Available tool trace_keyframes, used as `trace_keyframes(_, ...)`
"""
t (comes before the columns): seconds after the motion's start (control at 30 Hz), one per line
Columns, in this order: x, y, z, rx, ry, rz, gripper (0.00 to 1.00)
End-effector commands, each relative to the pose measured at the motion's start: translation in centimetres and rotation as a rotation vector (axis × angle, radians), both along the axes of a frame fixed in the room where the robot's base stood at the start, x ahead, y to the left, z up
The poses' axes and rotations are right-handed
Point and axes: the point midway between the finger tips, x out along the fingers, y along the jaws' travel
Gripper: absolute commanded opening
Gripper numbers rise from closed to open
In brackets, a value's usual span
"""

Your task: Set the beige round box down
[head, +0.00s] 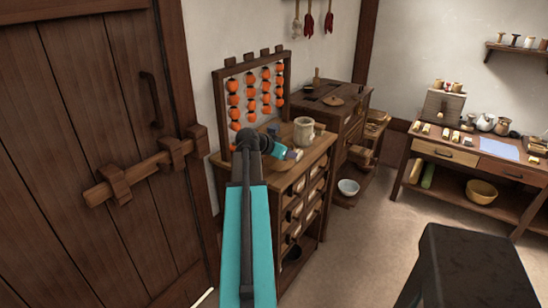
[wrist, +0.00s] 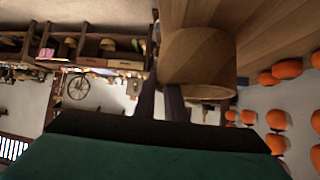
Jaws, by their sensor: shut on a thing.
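In the head view, my gripper (head: 292,154) is over the front part of the wooden cabinet top (head: 317,150). The box is too small there to make out clearly. I cannot tell whether the box touches the cabinet top.
A beige mug (head: 303,131) stands on the cabinet just behind my gripper. A rack of hanging orange fruit (head: 251,94) rises at the cabinet's back left. A dark wooden chest (head: 336,100) stands beyond. A worktable (head: 480,158) is at the right, with open floor between.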

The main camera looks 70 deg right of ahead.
Motion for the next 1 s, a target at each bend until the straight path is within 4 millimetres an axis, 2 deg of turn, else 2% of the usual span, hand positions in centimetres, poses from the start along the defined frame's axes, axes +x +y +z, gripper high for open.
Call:
trace_keyframes(0.1,2.4,-0.5,0.1,-0.001,-0.001,0.004,0.0)
trace_keyframes(0.33,5.5,-0.8,-0.3,-0.001,0.0,0.002,0.0)
trace_keyframes(0.83,6.1,-0.8,-0.6,-0.001,-0.001,0.002,0.0)
trace_keyframes(1.0,6.1,-0.8,-1.5,-0.001,0.001,0.003,0.0)
